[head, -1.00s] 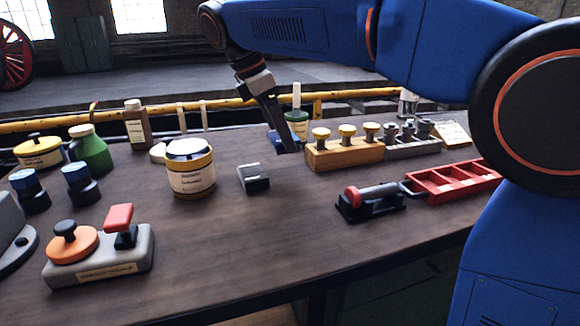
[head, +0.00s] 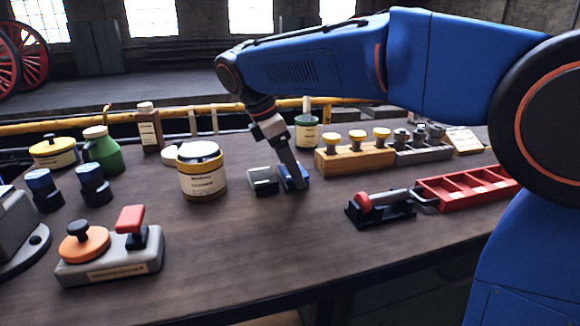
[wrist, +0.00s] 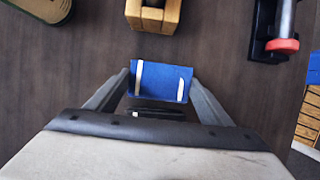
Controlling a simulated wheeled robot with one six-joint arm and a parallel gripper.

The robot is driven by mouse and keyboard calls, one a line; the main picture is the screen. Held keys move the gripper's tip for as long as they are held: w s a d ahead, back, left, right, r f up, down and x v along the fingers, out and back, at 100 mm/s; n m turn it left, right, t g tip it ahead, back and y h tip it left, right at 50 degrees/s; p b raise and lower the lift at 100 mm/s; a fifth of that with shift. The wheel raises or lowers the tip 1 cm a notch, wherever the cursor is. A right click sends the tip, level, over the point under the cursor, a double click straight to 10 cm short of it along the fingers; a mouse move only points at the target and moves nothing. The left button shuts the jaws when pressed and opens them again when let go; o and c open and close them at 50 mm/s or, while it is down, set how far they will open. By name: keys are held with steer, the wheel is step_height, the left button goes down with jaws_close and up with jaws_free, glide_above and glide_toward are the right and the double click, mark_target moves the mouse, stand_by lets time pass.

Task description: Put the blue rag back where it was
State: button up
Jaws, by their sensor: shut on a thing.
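The blue rag (head: 295,180) is a small folded pad close to the bench top, just right of a small grey block (head: 262,181). In the wrist view the rag (wrist: 160,80) has two pale strips and sits between the two fingers. My gripper (head: 291,181) points down at it and is shut on it. The wrist view shows the fingertips (wrist: 160,78) at the rag's left and right edges. Whether the rag touches the bench is not clear.
A labelled tin (head: 202,172) stands left of the grey block. A wooden rack with yellow-topped pieces (head: 354,160) is at the right, behind a red-handled tool (head: 380,207) and a red tray (head: 468,187). The bench front (head: 260,240) is clear.

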steer(key=shift+f, duration=0.1)
steer(key=o, duration=1)
steer(key=v, duration=1.2)
steer(key=shift+s, duration=0.1)
